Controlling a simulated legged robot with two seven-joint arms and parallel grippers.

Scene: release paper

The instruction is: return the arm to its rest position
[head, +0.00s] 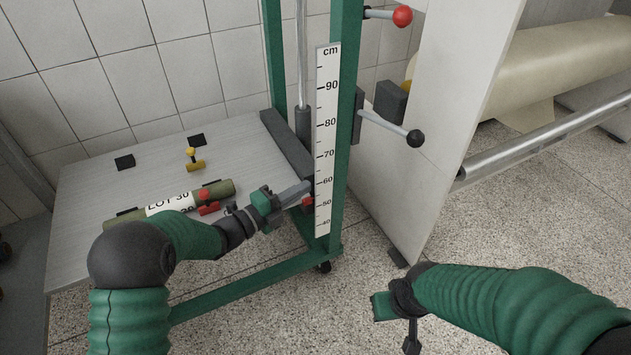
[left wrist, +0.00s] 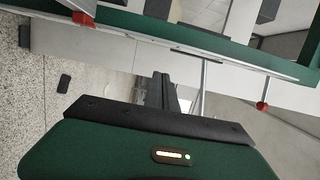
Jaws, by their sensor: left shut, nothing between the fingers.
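My left arm reaches across the head view from the left. My left gripper (head: 303,190) is shut and empty, close to the lower part of the white cm scale on the green frame post (head: 348,100). In the left wrist view its dark fingers (left wrist: 165,92) are together, with the green frame beam (left wrist: 200,38) beyond them. Whether the fingers touch the frame cannot be told. My right arm comes in at the lower right over the floor. The end of my right gripper (head: 411,338) points down, and its fingers are not clear.
A red-knobbed lever (head: 402,16) and a black-knobbed lever (head: 414,138) stick out right of the post. A large pale roll (head: 560,65) lies behind a white panel (head: 440,120). A grey table (head: 75,225) bears a green cylinder labelled LOT 30 (head: 225,188). Speckled floor lies open at front.

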